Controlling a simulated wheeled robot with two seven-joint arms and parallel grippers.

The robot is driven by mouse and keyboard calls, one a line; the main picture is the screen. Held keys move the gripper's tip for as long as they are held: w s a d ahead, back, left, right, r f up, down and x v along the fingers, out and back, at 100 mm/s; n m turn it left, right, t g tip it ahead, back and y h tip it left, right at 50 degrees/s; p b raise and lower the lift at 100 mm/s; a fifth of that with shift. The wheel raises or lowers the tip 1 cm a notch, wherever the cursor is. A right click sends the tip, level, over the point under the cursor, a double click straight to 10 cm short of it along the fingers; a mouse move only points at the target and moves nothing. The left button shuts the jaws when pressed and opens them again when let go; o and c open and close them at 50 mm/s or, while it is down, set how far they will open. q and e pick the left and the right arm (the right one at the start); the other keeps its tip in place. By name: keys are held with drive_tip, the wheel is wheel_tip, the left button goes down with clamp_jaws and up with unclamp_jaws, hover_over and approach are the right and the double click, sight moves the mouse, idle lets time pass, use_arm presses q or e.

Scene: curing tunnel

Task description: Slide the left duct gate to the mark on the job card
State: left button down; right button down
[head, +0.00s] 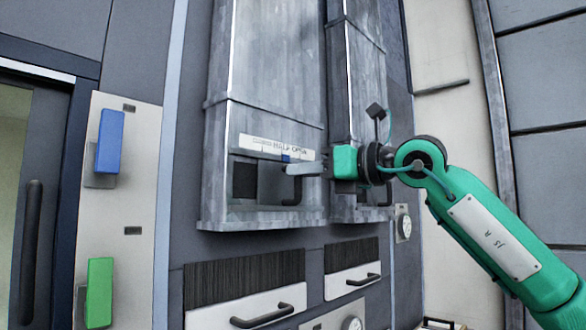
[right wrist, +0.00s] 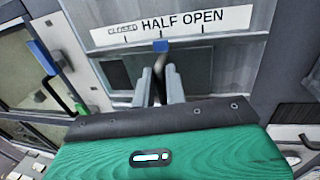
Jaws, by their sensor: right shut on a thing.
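The left duct (head: 262,120) is a tall grey metal box with a gate plate (head: 270,184) in a slot near its bottom. A dark opening (head: 244,180) shows left of the plate. Above is a white scale strip (head: 277,147) reading CLOSED, HALF, OPEN; it is clear in the right wrist view (right wrist: 172,27). A blue pointer (right wrist: 160,46) sits below HALF, between two visible ticks. My right gripper (head: 292,169) is shut on the dark gate handle (head: 291,191), which shows between its fingers in the right wrist view (right wrist: 160,82). I see no job card. My left gripper is not in view.
A second duct (head: 358,110) with its own handle (head: 377,200) stands close right. Drawers with handles (head: 262,315) are below. A panel with a blue block (head: 109,141) and a green block (head: 99,292) is at left.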

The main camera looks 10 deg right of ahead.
drive_tip(key=c, duration=1.4)
unclamp_jaws()
drive_tip(key=shift+c, duration=0.2)
drive_tip(key=b+v, duration=0.6)
drive_tip(key=v, duration=0.8)
drive_tip(key=shift+w+a+r, duration=0.1)
